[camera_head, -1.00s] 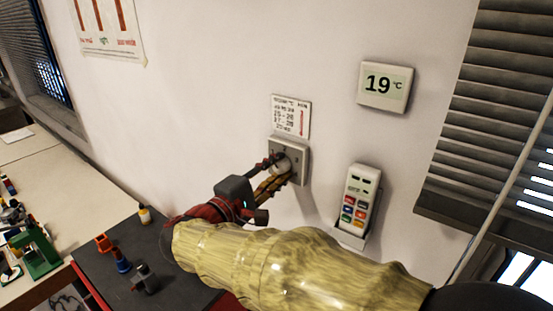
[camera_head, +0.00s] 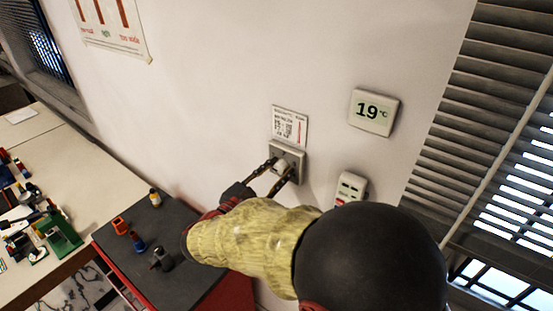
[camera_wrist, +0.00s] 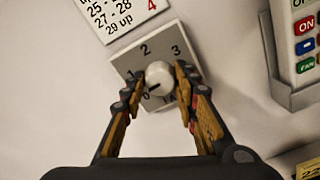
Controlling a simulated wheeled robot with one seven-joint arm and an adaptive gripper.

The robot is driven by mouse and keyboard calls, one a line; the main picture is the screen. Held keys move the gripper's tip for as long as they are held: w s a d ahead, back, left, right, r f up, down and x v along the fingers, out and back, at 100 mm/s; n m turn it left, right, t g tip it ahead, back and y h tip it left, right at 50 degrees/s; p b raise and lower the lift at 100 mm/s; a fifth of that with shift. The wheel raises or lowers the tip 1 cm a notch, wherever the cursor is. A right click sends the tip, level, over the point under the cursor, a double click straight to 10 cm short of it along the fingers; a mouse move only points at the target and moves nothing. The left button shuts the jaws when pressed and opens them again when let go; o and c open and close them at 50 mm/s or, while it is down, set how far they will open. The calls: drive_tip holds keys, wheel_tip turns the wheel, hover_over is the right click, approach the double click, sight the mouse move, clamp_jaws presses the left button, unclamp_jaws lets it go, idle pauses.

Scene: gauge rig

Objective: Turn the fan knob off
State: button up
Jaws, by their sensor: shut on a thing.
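The fan knob (camera_wrist: 158,74) is round and white, on a grey square dial plate (camera_wrist: 128,62) fixed to the wall. Numbers 2 and 3 show along the plate's top; a small 0 shows at its lower left. A dark pointer mark on the knob points to the lower left, towards the 0. My gripper (camera_wrist: 160,77) is shut on the knob, one finger on each side. In the head view, the plate (camera_head: 299,152) and knob (camera_head: 283,166) show beyond the fingers, which partly hide them.
A printed card (camera_head: 290,125) hangs just above the plate. A thermostat reading 19 °C (camera_head: 373,112) is to its right. A remote in a holder (camera_head: 350,188) is lower right, partly hidden by my arm. A dark-topped table (camera_head: 185,255) with small bottles stands lower left.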

drive_tip(key=n+p, duration=0.3)
drive_tip(key=p, duration=0.1)
drive_tip(key=shift+n+p, duration=1)
drive_tip(key=shift+p, duration=0.1)
drive_tip(key=shift+f, duration=0.15)
drive_tip(key=o, duration=1.2)
drive_tip(key=shift+c, duration=0.2)
drive_tip(key=shift+a, duration=0.1)
drive_tip(key=v, duration=1.2)
